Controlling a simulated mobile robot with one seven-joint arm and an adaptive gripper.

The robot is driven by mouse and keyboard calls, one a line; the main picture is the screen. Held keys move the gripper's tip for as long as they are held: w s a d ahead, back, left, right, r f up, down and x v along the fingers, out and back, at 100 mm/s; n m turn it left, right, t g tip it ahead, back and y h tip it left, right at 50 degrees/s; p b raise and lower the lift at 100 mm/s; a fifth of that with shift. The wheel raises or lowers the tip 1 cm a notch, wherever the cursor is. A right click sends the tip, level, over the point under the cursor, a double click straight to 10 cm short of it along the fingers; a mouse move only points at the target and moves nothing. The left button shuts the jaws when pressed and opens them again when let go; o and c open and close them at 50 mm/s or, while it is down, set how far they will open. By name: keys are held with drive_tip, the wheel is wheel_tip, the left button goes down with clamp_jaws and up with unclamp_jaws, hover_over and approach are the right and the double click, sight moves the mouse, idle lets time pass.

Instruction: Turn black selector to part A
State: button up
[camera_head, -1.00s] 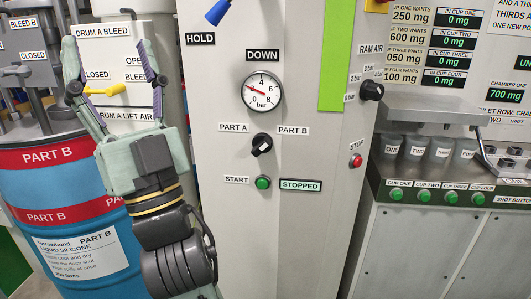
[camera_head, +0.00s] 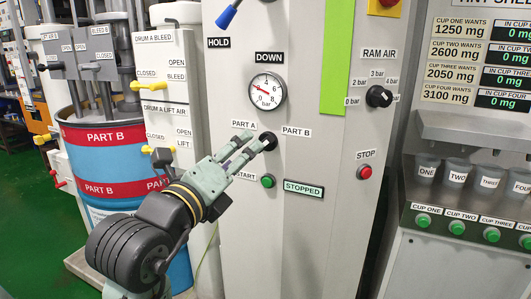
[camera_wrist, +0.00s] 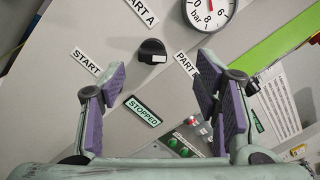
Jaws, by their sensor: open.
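The black selector (camera_head: 268,139) is a round knob on the grey cabinet front, between the PART A label (camera_head: 243,124) and the PART B label (camera_head: 296,132). In the wrist view the selector (camera_wrist: 151,48) shows a pale mark on its side facing the PART B label (camera_wrist: 186,64). My gripper (camera_head: 257,142) is open and empty, its fingertips close to the selector in the head view and partly covering its surroundings. In the wrist view the purple-padded fingers of my gripper (camera_wrist: 158,74) stand wide apart, with the selector seen beyond the gap. I see no contact.
Below the selector are a green START button (camera_head: 268,181) and a STOPPED display (camera_head: 304,189). A red STOP button (camera_head: 364,172) and a RAM AIR knob (camera_head: 379,96) are to the right. A pressure gauge (camera_head: 267,89) sits above. A blue-handled lever (camera_head: 227,16) is higher up.

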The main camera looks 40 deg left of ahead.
sight(265, 143)
drive_tip(key=shift+m+g, duration=0.3)
drive_tip(key=shift+m, duration=0.3)
drive_tip(key=shift+d+f+p+x, duration=0.1)
drive_tip(key=shift+f+p+x, duration=0.3)
drive_tip(key=shift+x, duration=1.35)
drive_tip(key=shift+d+f+p+x, duration=0.15)
drive_tip(key=shift+p+x, duration=0.55)
drive_tip(key=shift+x, duration=1.05)
drive_tip(key=shift+d+f+p+x, duration=0.15)
drive_tip(key=shift+p+x, duration=0.4)
drive_tip(key=shift+x, duration=1.2)
drive_tip(key=shift+w, duration=0.1)
drive_tip(key=shift+c, duration=0.2)
drive_tip(key=c, duration=1.1)
